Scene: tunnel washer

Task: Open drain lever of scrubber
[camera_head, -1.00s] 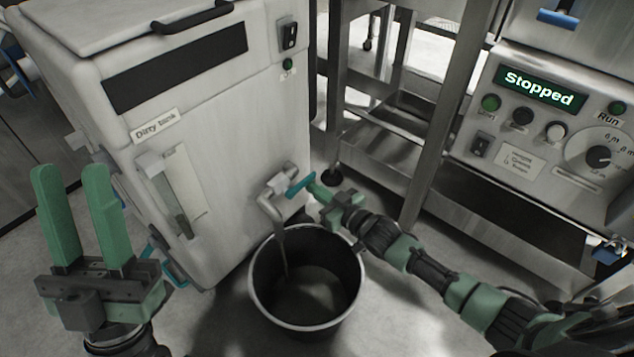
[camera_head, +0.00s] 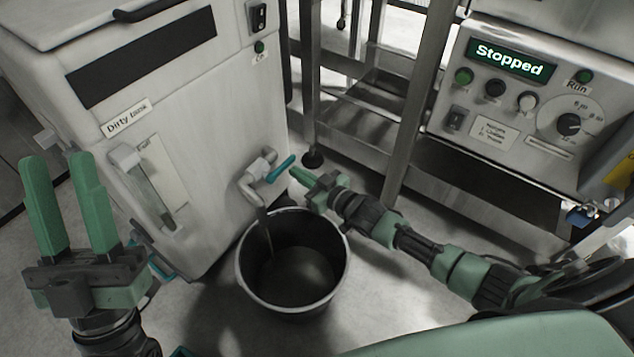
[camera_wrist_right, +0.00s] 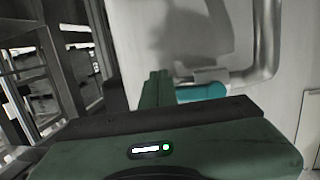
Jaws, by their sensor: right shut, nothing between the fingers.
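The scrubber is the white cabinet (camera_head: 215,120) labelled "Dirty tank" at the left. Its drain lever (camera_head: 281,168) is teal and sits on a metal drain pipe (camera_head: 252,192) low on the front, pointing right and slightly up in the picture. The lever also shows in the right wrist view (camera_wrist_right: 203,92), partly hidden by my gripper. A thin dark stream runs from the spout into a black bucket (camera_head: 242,270) below. My right gripper (camera_head: 294,172) is shut and empty, just right of the lever, with a small gap. My left gripper (camera_head: 55,165) is open and empty, left of the cabinet.
A metal frame (camera_head: 405,110) stands behind my right arm. A control panel (camera_head: 510,95) reading "Stopped" is at the right. The bucket stands on the floor close to the cabinet. Some floor around the bucket is clear.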

